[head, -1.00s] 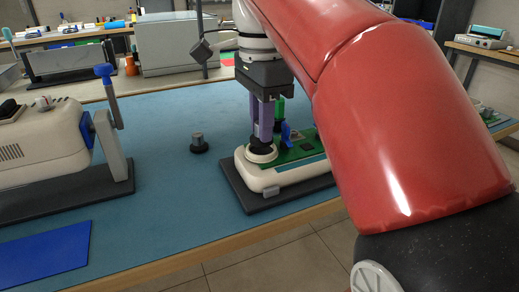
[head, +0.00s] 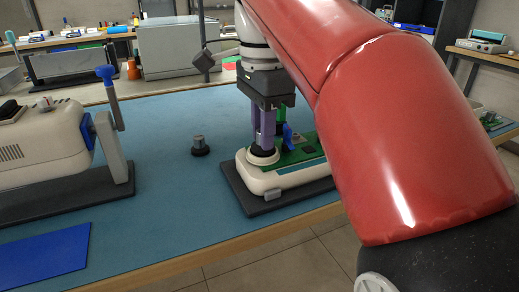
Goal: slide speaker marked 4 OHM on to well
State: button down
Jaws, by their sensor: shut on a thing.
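My gripper (head: 265,146) points down over the left end of a cream monitor housing (head: 270,182). Its purple fingers are shut on a small dark speaker (head: 263,152). The speaker is at the round cream well (head: 257,160) in the housing; whether it is fully seated cannot be told. No marking can be read on it. A second dark speaker-like part with a grey top (head: 200,146) stands on the blue mat to the left of the housing.
The housing lies on a dark base plate (head: 252,206) and carries a green board (head: 303,153) and a blue upright part (head: 288,137). A cream machine with a blue-knobbed lever (head: 107,80) stands at left. A blue sheet (head: 45,257) lies front left.

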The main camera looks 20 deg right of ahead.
jog(key=shift+f, duration=0.4)
dwell(0.6)
jog(key=c, duration=1.2)
grip_release()
